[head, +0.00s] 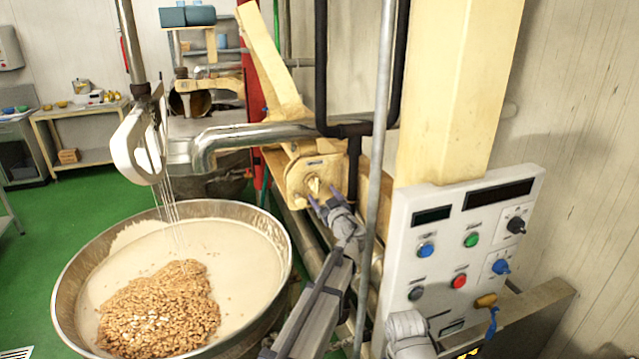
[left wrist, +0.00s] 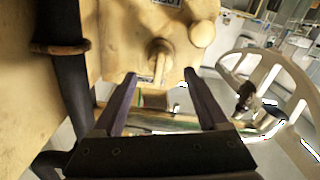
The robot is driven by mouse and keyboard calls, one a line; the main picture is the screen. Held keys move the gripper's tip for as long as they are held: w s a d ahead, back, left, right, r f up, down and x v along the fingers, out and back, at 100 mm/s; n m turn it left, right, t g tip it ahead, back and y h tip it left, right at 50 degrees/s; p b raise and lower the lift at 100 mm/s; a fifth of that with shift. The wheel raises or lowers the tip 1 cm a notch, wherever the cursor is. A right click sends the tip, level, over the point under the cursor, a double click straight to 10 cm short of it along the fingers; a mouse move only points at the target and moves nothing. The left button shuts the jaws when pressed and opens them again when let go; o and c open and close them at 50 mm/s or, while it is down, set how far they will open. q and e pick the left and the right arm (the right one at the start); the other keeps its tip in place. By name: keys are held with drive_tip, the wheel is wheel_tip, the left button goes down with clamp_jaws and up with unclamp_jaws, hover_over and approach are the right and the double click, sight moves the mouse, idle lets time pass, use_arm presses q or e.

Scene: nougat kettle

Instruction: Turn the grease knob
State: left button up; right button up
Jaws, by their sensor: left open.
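The grease knob (head: 313,186) is a small cream-yellow knob on the front of a cream-yellow box beside the kettle. In the left wrist view the knob (left wrist: 160,60) stands out from the box face, just beyond the fingertips and between their lines. My left gripper (head: 325,200) is open and empty, right in front of the knob and pointing at it. Its two dark fingers (left wrist: 159,76) show apart in the left wrist view, with no clear contact with the knob. A grey part of my right arm shows at the bottom of the head view; its jaws cannot be made out.
A large steel kettle (head: 283,246) with pale mass and nuts stands at the left. A steel pipe (head: 245,133) runs above the knob box. A grey vertical pole (head: 378,150) stands right of my left gripper. A white control panel (head: 402,230) with buttons stands at the right.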

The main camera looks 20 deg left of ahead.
sight(318, 188)
use_arm(q)
drive_tip(key=x, duration=0.7)
drive_tip(key=shift+w+a, duration=0.15)
drive_tip(key=shift+w, duration=0.2)
drive_tip(key=shift+s, duration=0.1)
drive_tip(key=shift+c, duration=0.3)
clamp_jaws()
